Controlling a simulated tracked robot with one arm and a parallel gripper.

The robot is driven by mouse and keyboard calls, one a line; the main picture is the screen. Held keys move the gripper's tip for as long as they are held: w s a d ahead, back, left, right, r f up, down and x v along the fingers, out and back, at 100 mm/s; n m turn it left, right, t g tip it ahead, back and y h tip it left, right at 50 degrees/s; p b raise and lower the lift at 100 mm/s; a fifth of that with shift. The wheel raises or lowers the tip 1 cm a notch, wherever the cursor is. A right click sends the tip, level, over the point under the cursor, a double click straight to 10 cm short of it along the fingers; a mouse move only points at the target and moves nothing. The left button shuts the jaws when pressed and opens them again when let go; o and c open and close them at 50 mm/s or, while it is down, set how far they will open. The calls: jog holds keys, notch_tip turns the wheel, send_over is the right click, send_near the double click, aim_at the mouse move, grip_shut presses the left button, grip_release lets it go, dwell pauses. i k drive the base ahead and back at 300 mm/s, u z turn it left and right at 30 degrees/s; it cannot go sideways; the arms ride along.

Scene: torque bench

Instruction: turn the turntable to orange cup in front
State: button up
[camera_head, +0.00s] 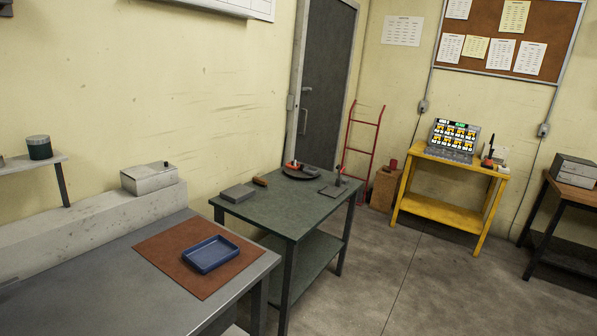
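A dark round disc that looks like the turntable (301,174) lies on the far end of the green table (290,208). A small orange-red item (291,165), perhaps the orange cup, sits on its left part. A small pale item stands beside it; both are too small to make out clearly. A dark upright piece on a flat base (336,188) stands just right of the disc. My gripper is not in view.
A grey bench (130,290) with a brown mat (165,247) and blue tray (210,267) is in the near left. A grey block (238,193) lies on the green table. A yellow stand (440,208) is at the back right. Floor (410,285) between is clear.

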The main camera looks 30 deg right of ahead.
aim_at(301, 170)
jog(key=z, duration=0.45)
jog(key=i, duration=0.35)
jog(key=z, duration=0.95)
jog(key=i, duration=2.55)
jog(key=u, duration=0.65)
jog(key=i, duration=0.45)
jog(key=u, duration=0.35)
